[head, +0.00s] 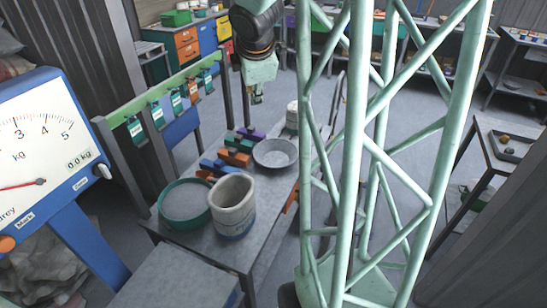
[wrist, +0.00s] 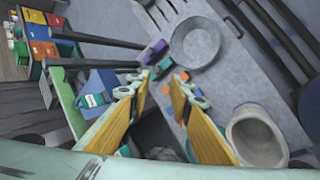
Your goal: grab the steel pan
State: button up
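The steel pan (head: 275,153) is a shallow round grey dish on the grey metal bench, right of the coloured blocks. In the wrist view the pan (wrist: 196,42) lies at the top, beyond and right of the fingertips, and nothing touches it. My gripper (wrist: 161,84) is open, with its two yellow-padded fingers apart and no object held between them. In the head view my gripper (head: 257,97) hangs above the bench, behind the pan, and its fingers are small there.
A green-rimmed sieve (head: 187,203) and a pale pot (head: 233,203) stand on the near bench. Orange, blue and purple blocks (head: 236,157) lie beside the pan. A green rail (head: 160,90) with hanging tags runs along the left. A scale dial (head: 40,150) stands at the far left.

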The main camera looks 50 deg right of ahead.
jog(key=s+d+f+n, duration=0.1)
jog(key=d+f+n, duration=0.2)
jog(key=d+f, duration=0.35)
jog(key=n+t+y+p, duration=0.1)
jog(key=n+t+y, duration=0.2)
jog(key=n, duration=0.4)
send_near(296, 155)
notch_tip(296, 155, up, 3)
jog(key=s, duration=0.1)
jog(key=shift+s+d+f+t+y, duration=0.15)
jog(key=shift+s+f+t+y, duration=0.2)
jog(key=shift+s+f, duration=0.4)
jog(key=shift+b+x, duration=0.55)
jog(key=shift+x, duration=3.6)
jog(key=shift+b+x, duration=0.6)
jog(key=shift+x, duration=2)
jog(key=shift+d, duration=0.15)
